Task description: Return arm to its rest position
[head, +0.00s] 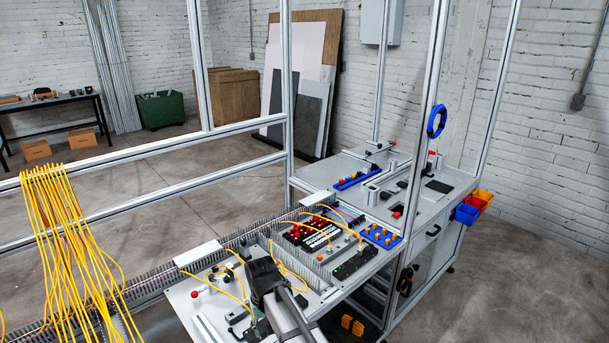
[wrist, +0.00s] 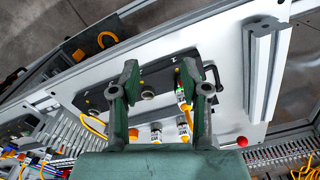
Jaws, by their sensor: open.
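My gripper (wrist: 158,78) is open in the wrist view, its two green-grey fingers wide apart. Nothing is held between them. Below the fingers is a dark fixture (wrist: 150,88) with round knobs, on a white panel (wrist: 222,62). A yellow cable end with a green and white connector (wrist: 181,97) shows close beside the right finger; I cannot tell whether they touch. In the head view my arm (head: 264,276) reaches over the near part of the white work panel (head: 213,318). The fingertips are hard to make out there.
Yellow cables (head: 70,230) hang in a bundle at left. A black block with red parts (head: 308,232) and a blue tray (head: 381,236) stand farther along the bench. Aluminium frame posts (head: 286,100) rise behind it.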

